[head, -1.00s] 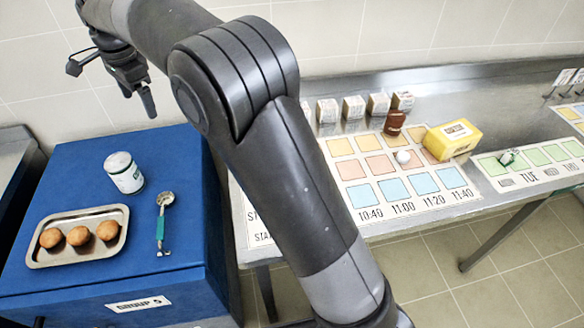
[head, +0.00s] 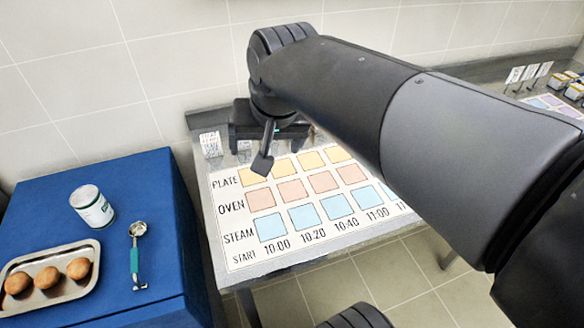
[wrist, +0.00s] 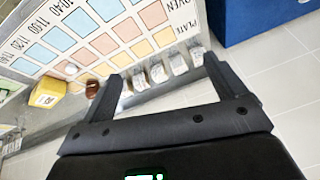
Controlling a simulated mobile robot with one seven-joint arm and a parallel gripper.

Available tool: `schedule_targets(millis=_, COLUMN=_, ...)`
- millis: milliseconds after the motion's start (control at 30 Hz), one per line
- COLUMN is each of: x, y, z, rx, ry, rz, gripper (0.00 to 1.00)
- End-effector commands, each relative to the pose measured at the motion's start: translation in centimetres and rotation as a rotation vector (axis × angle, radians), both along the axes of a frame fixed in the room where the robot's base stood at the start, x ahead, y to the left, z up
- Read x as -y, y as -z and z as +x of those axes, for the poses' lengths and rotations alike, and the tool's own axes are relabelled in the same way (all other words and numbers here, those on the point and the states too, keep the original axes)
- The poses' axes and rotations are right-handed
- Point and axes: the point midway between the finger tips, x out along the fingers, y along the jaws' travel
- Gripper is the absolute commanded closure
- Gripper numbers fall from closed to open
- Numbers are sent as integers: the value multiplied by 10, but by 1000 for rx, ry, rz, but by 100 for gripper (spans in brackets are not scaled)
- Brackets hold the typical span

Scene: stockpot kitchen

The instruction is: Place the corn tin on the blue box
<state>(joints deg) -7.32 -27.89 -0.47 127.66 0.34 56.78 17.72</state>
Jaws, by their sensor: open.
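A white tin (head: 92,206) with a green-marked label stands upright on top of the blue box (head: 70,240); its label is too small to read, so I cannot tell for sure that it is the corn tin. The blue box also shows at the top right of the wrist view (wrist: 243,20). My gripper (head: 272,128) is over the back of the chart table, right of the blue box and apart from the tin. In the wrist view my gripper (wrist: 162,70) has its fingers wide apart with nothing held between them.
On the box are a metal tray (head: 85,285) of buns and a green-handled scoop (head: 136,255). The printed chart (head: 245,245) covers the table.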

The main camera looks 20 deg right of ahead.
Motion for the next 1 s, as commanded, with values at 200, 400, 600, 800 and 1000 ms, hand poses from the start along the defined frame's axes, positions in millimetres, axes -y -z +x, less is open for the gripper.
schedule_targets(millis=200, x=30, y=33, z=-57, rx=67, ry=-105, rz=-91, gripper=11)
schedule_targets(millis=400, x=39, y=50, z=-77, rx=91, ry=-153, rz=-135, gripper=11)
schedule_targets(millis=600, x=39, y=52, z=-79, rx=91, ry=-160, rz=-140, gripper=11)
schedule_targets(millis=800, x=39, y=52, z=-79, rx=91, ry=-159, rz=-139, gripper=11)
schedule_targets(millis=1000, x=39, y=52, z=-79, rx=91, ry=-159, rz=-139, gripper=11)
